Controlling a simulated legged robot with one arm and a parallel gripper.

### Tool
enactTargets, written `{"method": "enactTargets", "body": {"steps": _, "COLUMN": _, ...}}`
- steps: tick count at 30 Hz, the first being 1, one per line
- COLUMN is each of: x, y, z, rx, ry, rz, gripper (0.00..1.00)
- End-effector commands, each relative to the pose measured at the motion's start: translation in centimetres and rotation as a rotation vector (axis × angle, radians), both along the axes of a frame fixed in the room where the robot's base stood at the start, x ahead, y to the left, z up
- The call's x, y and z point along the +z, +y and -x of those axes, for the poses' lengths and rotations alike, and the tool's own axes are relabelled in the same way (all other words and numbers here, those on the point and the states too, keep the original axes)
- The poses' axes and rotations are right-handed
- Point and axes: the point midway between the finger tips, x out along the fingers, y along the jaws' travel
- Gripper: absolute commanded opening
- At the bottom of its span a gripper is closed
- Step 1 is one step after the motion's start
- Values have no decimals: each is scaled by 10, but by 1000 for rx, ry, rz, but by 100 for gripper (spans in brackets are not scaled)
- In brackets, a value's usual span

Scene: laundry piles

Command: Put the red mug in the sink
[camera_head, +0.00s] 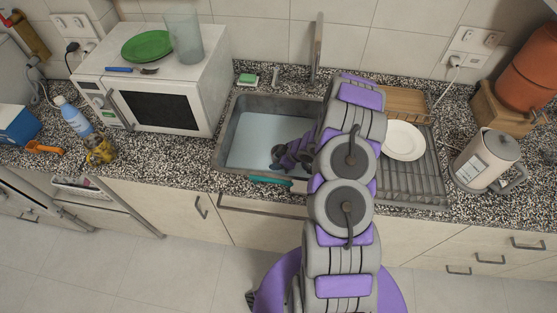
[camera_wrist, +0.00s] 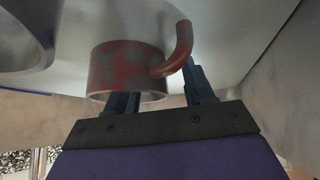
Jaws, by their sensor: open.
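The red mug (camera_wrist: 125,68) shows in the wrist view just beyond my gripper's fingertips, with its handle to the right. It appears against the pale surfaces of the sink (camera_wrist: 235,25). My gripper (camera_wrist: 161,92) is open, with its two dark fingers apart and overlapping the mug's lower edge in the picture; I cannot tell whether they touch it. In the head view my arm reaches into the sink (camera_head: 262,118), right of the microwave. The red mug cannot be made out in the head view.
A dark grey rounded object (camera_wrist: 25,40) is at the wrist view's upper left. A microwave (camera_head: 165,95) stands left of the sink, the faucet (camera_head: 317,45) behind it. A drying rack (camera_head: 415,185) with a white plate (camera_head: 403,141) and a kettle (camera_head: 485,160) are to the right.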

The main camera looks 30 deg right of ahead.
Motion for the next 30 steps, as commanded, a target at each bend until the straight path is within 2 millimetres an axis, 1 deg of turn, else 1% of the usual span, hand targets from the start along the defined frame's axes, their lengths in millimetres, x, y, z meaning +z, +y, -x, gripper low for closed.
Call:
{"method": "enactTargets", "body": {"steps": 5, "x": 0, "y": -2, "z": 0, "rx": 1, "ry": 0, "rz": -1, "gripper": 53}}
{"method": "enactTargets", "body": {"steps": 8, "x": 4, "y": -5, "z": 2, "rx": 1, "ry": -1, "rz": -2, "gripper": 53}}
{"method": "enactTargets", "body": {"steps": 11, "x": 15, "y": -10, "z": 8, "rx": 0, "ry": -2, "rz": -1, "gripper": 53}}
{"method": "enactTargets", "body": {"steps": 18, "x": 53, "y": -28, "z": 32, "rx": -3, "ry": 1, "rz": -1, "gripper": 53}}
{"method": "enactTargets", "body": {"steps": 21, "x": 71, "y": -34, "z": 40, "rx": -1, "ry": -5, "rz": 1, "gripper": 53}}
{"method": "enactTargets", "body": {"steps": 25, "x": 85, "y": -40, "z": 49, "rx": -1, "ry": -2, "rz": 0, "gripper": 53}}
{"method": "enactTargets", "body": {"steps": 30, "x": 94, "y": -46, "z": 56, "rx": -1, "ry": 1, "rz": 4, "gripper": 53}}
